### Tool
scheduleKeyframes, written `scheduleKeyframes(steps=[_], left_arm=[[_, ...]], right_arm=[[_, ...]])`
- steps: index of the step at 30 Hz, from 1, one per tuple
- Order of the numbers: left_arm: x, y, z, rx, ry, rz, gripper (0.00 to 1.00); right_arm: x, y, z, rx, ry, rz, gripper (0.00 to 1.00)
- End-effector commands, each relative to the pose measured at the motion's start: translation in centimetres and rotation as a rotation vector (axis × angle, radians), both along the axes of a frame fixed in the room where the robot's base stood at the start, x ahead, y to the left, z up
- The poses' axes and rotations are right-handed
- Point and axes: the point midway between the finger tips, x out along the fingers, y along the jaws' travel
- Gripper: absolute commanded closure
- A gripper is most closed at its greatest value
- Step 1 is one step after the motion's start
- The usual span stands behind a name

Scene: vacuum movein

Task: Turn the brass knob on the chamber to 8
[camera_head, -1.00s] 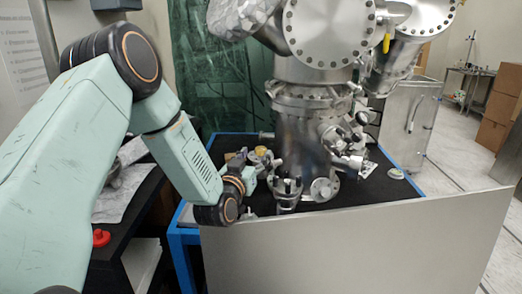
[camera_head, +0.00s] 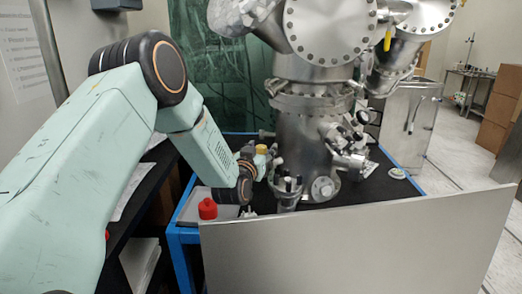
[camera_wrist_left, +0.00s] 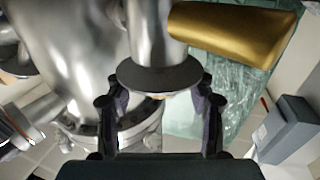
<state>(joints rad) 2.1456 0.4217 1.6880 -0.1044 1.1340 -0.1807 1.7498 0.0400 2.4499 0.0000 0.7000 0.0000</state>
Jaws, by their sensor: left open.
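The steel vacuum chamber (camera_head: 310,150) stands on the black-topped blue bench. A brass-coloured part (camera_head: 261,149) shows small at its left, beside my wrist. In the left wrist view a brass-coloured bar-shaped handle (camera_wrist_left: 235,30) crosses the top right, beside a steel cylinder. The cylinder ends in a dark round disc (camera_wrist_left: 158,76). My left gripper (camera_wrist_left: 158,103) is open, one finger on each side of this disc, and the brass part lies beyond the fingertips. In the head view my left gripper (camera_head: 272,164) is small and partly hidden among the fittings. No scale or number is readable.
A grey panel (camera_head: 350,245) stands along the bench front. A red part (camera_head: 207,208) sits at the bench's left corner, near my left wrist. Several ports and valves (camera_head: 340,160) project from the chamber. A grey box (camera_wrist_left: 290,128) shows at the right in the wrist view.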

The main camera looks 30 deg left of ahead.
Motion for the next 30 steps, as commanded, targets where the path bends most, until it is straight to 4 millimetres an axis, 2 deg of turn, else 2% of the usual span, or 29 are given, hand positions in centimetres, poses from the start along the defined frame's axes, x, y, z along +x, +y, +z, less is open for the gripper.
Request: scheduleKeyframes(steps=[6, 24, 30], left_arm=[[0.00, 0.00, 0.01, 0.000, 0.000, 0.000, 0.48], [-0.01, 0.00, 0.02, 0.001, -0.001, 0.000, 0.98], [-0.01, 0.02, 0.03, 0.000, -0.001, -0.007, 1.00]], right_arm=[[0.00, 0.00, 0.02, 0.000, 0.000, 0.000, 0.60], [0.01, 0.00, 0.02, 0.000, 0.000, 0.000, 0.60], [0.01, 0.00, 0.06, 0.000, 0.000, 0.000, 0.60]])
